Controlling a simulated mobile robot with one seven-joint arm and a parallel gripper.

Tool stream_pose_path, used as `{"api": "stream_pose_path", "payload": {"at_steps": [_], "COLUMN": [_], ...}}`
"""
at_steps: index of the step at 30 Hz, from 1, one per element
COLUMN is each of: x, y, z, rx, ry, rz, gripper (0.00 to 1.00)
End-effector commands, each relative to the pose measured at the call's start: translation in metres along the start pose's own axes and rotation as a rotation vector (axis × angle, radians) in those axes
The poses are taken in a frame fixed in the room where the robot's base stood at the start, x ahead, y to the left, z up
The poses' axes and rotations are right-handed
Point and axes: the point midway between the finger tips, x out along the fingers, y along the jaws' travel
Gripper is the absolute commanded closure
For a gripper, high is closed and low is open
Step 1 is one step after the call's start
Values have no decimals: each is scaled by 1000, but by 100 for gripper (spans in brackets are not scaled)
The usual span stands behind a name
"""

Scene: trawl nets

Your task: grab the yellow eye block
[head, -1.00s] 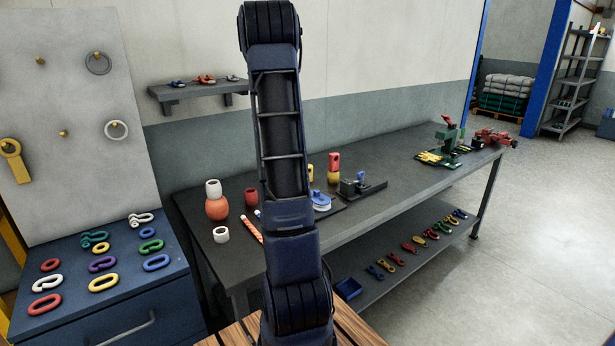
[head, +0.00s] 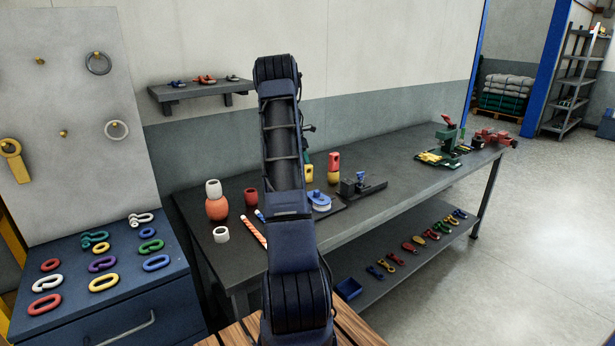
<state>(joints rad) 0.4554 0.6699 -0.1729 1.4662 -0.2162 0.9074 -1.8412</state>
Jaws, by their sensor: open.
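A yellow piece (head: 307,157) shows in the head view on the dark bench, just right of my arm and partly hidden by it. I cannot tell for sure which yellow piece is the eye block. My gripper is hidden behind my own raised arm; only a small dark bit of the far arm peeks out at its right side.
A wall shelf (head: 200,90) is behind. A blue cabinet (head: 70,265) with rings is at left.

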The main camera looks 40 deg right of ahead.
Motion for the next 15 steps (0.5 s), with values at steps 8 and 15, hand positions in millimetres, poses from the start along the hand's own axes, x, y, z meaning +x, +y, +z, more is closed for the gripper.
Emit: {"api": "stream_pose_path", "payload": {"at_steps": [8, 15], "x": [34, 52], "y": [0, -2], "z": [0, 1], "rx": [1, 0], "ry": [1, 0], "rz": [0, -2], "gripper": [45, 45]}}
